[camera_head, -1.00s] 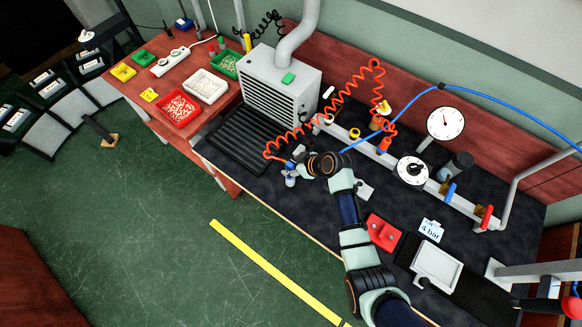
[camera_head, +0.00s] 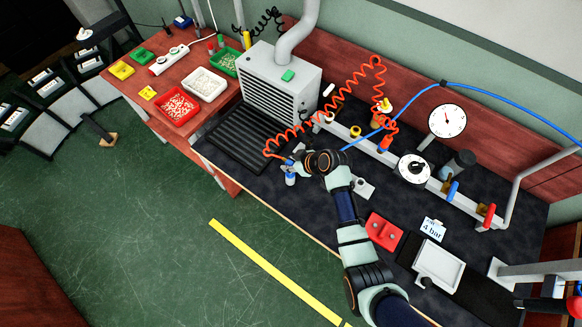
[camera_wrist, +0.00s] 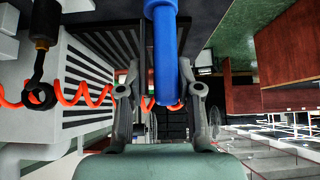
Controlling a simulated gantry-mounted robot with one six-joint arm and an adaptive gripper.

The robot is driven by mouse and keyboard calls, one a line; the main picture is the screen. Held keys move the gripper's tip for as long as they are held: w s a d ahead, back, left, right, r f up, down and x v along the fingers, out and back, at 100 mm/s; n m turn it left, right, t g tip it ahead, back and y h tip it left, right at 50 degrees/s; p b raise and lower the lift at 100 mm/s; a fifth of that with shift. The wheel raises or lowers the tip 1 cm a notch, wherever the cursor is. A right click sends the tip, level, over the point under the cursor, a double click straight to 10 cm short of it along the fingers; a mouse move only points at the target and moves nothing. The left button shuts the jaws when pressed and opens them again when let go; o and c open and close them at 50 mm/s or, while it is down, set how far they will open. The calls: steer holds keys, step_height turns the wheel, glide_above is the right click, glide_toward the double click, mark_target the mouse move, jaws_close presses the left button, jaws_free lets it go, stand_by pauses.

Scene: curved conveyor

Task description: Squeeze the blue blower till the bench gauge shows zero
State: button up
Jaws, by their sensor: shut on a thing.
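The blue blower (camera_head: 291,178) is at the front edge of the dark bench, with the coiled orange hose (camera_head: 300,133) running to it. My gripper (camera_head: 294,167) is at the blower and shut on it. In the wrist view the blue body (camera_wrist: 166,55) stands between the two fingers of my gripper (camera_wrist: 162,92). The fingers hide part of the blower, and I cannot tell how far its lever is pressed. The round white bench gauge (camera_head: 447,120) stands upright at the back of the bench; its needle is too small to read.
A dial with a black knob (camera_head: 413,168), a blue valve handle (camera_head: 452,191) and a red one (camera_head: 489,214) line the rail. A grey vented box (camera_head: 280,85) and black ribbed mat (camera_head: 240,137) lie left. A "4 bar" card (camera_head: 431,229) lies right.

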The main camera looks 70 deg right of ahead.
steer(key=shift+r+p, duration=3.6)
steer(key=shift+r, duration=0.65)
